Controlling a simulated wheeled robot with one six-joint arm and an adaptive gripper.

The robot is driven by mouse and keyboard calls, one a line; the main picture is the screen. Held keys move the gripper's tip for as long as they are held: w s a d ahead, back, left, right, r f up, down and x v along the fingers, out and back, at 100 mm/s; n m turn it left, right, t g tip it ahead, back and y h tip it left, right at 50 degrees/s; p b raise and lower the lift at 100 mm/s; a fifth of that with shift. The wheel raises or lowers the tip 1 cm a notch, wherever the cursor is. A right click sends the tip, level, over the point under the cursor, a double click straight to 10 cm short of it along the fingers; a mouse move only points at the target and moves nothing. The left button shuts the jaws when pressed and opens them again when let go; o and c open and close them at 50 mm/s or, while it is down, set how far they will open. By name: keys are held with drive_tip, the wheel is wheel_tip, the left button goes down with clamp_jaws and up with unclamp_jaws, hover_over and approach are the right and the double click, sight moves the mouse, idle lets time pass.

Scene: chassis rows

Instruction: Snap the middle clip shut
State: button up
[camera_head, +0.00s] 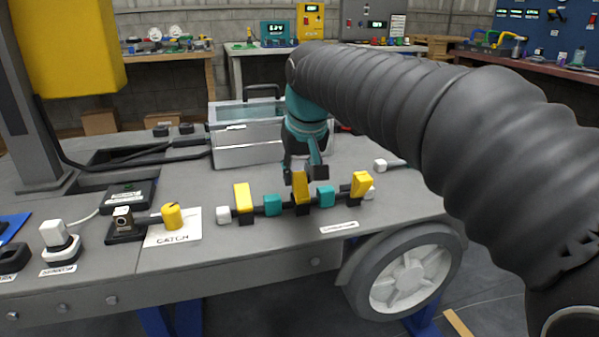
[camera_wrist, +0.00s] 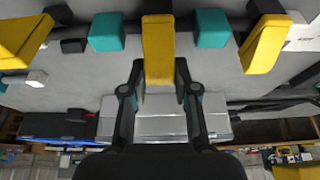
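The middle clip is a yellow lever (camera_head: 300,187) standing up on a dark base in the row, between two teal blocks. In the wrist view the same yellow lever (camera_wrist: 158,45) points down the picture, between my fingers. My gripper (camera_head: 304,172) is over and behind this lever in the head view. In the wrist view my gripper (camera_wrist: 158,75) is open, with one finger on each side of the lever's end and a narrow gap visible at each. The left clip's yellow lever (camera_head: 242,197) is upright; the right one (camera_head: 361,184) leans.
Teal blocks (camera_head: 272,205) and (camera_head: 325,197) stand close on both sides of the middle clip. A clear-lidded grey box (camera_head: 246,146) is behind the row. A yellow knob (camera_head: 172,216) on a CATCH plate is at left. A wheel (camera_head: 405,275) is below the front edge.

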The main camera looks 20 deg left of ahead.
clamp_jaws()
drive_tip(key=p, duration=0.3)
drive_tip(key=shift+w+a+r+g, duration=0.1)
drive_tip(key=shift+w+r+g, duration=0.1)
drive_tip(key=shift+r+g, duration=0.1)
drive_tip(key=g+h+p, duration=0.1)
drive_tip(key=p, duration=0.2)
drive_tip(key=w+f+g+p, duration=0.1)
drive_tip(key=p, duration=0.3)
drive_tip(key=shift+a+h+p, duration=0.25)
drive_tip(key=shift+h+p, duration=0.05)
drive_tip(key=shift+h, duration=0.1)
drive_tip(key=shift+f+g+p, duration=0.15)
drive_tip(key=shift+g+p, duration=0.15)
drive_tip(key=shift+p, duration=0.35)
drive_tip(key=shift+w+a+f+g+h, duration=0.15)
drive_tip(key=shift+w+f+g+h, duration=0.05)
drive_tip(key=shift+f+g+h, duration=0.4)
drive_tip(key=o, duration=0.9)
unclamp_jaws()
